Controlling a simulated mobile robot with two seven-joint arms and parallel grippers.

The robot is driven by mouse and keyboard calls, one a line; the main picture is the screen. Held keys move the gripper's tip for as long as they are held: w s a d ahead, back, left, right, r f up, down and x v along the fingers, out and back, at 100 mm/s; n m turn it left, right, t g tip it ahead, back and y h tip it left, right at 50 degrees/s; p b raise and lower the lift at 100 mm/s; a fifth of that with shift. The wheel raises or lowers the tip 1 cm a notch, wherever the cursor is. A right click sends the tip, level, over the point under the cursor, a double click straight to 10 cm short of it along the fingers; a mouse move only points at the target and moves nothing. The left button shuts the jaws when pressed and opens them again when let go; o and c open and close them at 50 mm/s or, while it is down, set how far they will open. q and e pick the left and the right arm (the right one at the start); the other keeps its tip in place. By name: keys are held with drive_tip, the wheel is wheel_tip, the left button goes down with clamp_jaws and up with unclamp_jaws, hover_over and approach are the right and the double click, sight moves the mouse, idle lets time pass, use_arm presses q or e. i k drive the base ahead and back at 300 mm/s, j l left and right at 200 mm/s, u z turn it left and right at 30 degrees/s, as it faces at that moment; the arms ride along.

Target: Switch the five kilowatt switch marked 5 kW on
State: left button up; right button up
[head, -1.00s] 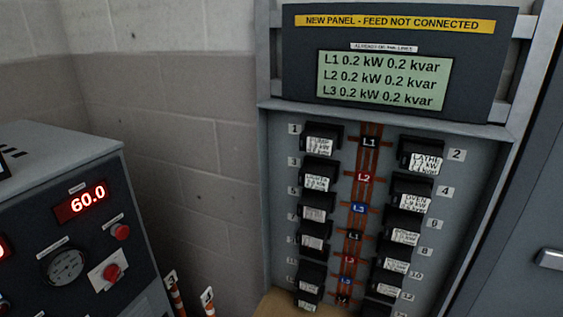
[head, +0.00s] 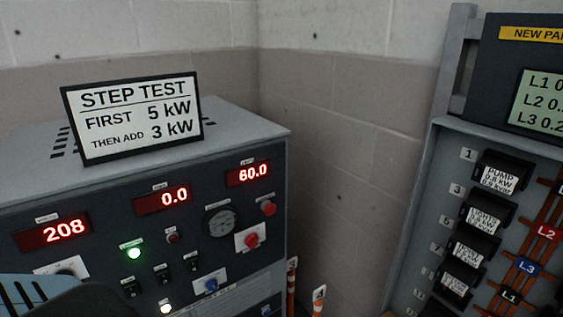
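The grey control cabinet (head: 270,160) fills the left and middle of the head view. Small black switches (head: 162,272) sit in a row on its dark front. Their labels are too small to read, so I cannot tell whether one is marked 5 kW or how any is set. A sign on top (head: 133,117) reads "STEP TEST, FIRST 5 kW, THEN ADD 3 kW". Neither gripper's fingers are in view. A blue-grey part of my own body covers the lower left corner of the cabinet front.
Red displays read 208 (head: 52,231), 0.0 (head: 162,199) and 60.0 (head: 248,174). A green lamp (head: 134,253) is lit. A red button (head: 251,240) and a blue knob (head: 211,285) are nearby. The breaker panel (head: 440,180) stands at right, with orange-marked cables (head: 291,285) between.

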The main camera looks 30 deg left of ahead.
sight(131, 290)
drive_tip(key=u, duration=1.9)
